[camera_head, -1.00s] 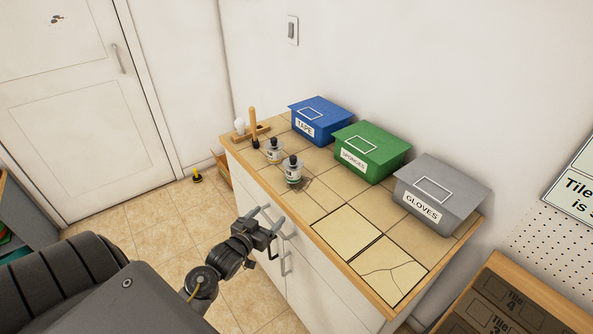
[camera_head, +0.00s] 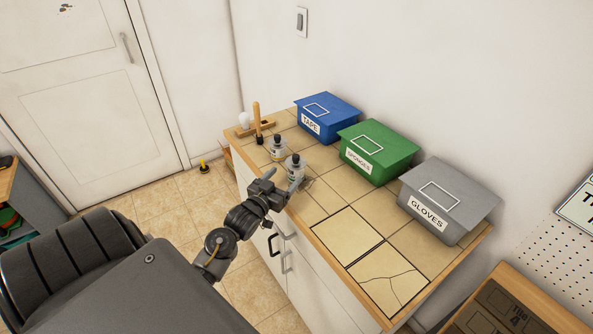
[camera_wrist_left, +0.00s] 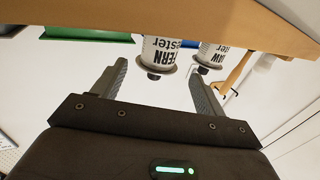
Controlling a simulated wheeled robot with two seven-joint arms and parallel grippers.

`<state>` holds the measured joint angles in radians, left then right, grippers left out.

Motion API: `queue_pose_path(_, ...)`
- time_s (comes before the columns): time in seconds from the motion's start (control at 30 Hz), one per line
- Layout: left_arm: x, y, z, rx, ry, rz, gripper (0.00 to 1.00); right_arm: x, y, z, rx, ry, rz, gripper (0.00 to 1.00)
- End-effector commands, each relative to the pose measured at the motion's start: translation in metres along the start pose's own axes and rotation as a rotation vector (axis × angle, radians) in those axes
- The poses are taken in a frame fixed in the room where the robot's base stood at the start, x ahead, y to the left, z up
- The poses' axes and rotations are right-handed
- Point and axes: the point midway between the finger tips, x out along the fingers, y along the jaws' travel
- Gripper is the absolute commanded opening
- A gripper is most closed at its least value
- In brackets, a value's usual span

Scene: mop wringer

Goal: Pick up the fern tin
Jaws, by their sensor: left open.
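The fern tin (camera_head: 294,169) is a small pale tin with a black cap, standing near the front edge of the tiled counter. In the left wrist view, which looks upside down, the fern tin (camera_wrist_left: 161,50) shows its "FERN tester" label. My left gripper (camera_head: 283,181) is open and empty at the counter's front edge, just short of the tin. In the left wrist view the tin lies ahead, in line with the gap between the fingers (camera_wrist_left: 160,76). My right gripper is not in view.
A second similar tin (camera_head: 277,152) stands close behind and left of the fern tin. A wooden-handled tool (camera_head: 256,120) stands farther left. Blue (camera_head: 327,116), green (camera_head: 379,151) and grey (camera_head: 449,199) boxes line the wall. Tiles between the fern tin and the boxes are bare.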

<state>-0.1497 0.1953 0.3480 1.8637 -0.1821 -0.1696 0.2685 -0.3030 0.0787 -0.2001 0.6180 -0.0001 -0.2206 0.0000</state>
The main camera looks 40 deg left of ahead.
Motion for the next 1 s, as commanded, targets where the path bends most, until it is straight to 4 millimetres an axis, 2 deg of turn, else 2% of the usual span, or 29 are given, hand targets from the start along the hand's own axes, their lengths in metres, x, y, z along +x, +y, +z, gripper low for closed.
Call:
queue_pose_path(0.1,0.005,0.001,0.000,-0.001,0.000,0.001,0.73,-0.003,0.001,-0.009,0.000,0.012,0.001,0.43)
queue_pose_path(0.4,0.046,0.003,0.005,-0.001,0.000,0.002,0.73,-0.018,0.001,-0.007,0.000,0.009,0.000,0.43)
queue_pose_path(0.7,0.052,0.003,0.007,0.000,-0.001,0.003,0.73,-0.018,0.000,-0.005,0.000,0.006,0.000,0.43)
queue_pose_path(0.77,0.052,0.003,0.007,0.000,-0.001,0.003,0.67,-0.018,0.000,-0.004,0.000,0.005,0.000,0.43)
queue_pose_path(1.0,0.052,0.003,0.007,0.000,-0.001,0.002,0.36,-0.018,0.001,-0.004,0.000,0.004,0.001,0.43)
